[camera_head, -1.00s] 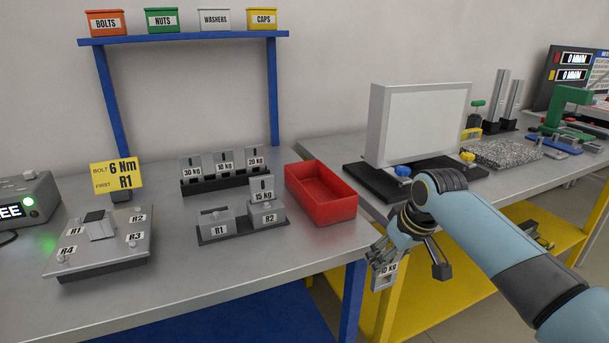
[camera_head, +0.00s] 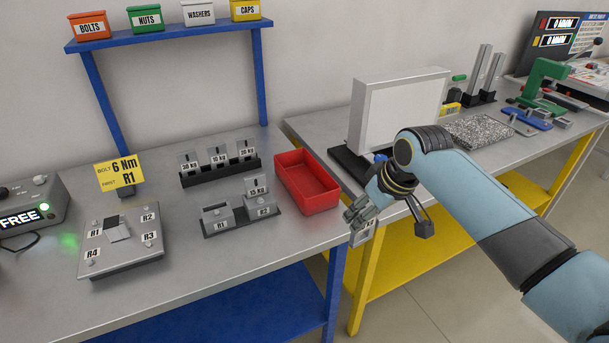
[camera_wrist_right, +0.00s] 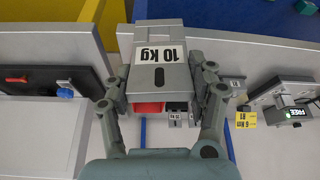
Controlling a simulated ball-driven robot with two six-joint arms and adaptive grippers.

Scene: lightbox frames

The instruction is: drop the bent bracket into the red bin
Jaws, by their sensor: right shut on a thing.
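The red bin (camera_head: 331,204) is open-topped and stands at the right end of the left table; part of it shows in the wrist view (camera_wrist_right: 149,108). My right gripper (camera_head: 360,214) is right of the bin, near the table's right front corner. It is shut on a grey block labelled 10 kg (camera_head: 363,236), which fills the middle of the wrist view (camera_wrist_right: 162,62). I cannot pick out a bent bracket for certain. A small grey piece (camera_head: 117,231) on the R1–R4 plate (camera_head: 125,257) is of unclear shape. My left gripper is out of view.
Labelled weights stand in a back rack (camera_head: 222,175) and a front holder (camera_head: 239,226), left of the bin. A white panel (camera_head: 405,110) stands behind my right arm on the right table. A blue shelf (camera_head: 170,36) carries small bins.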

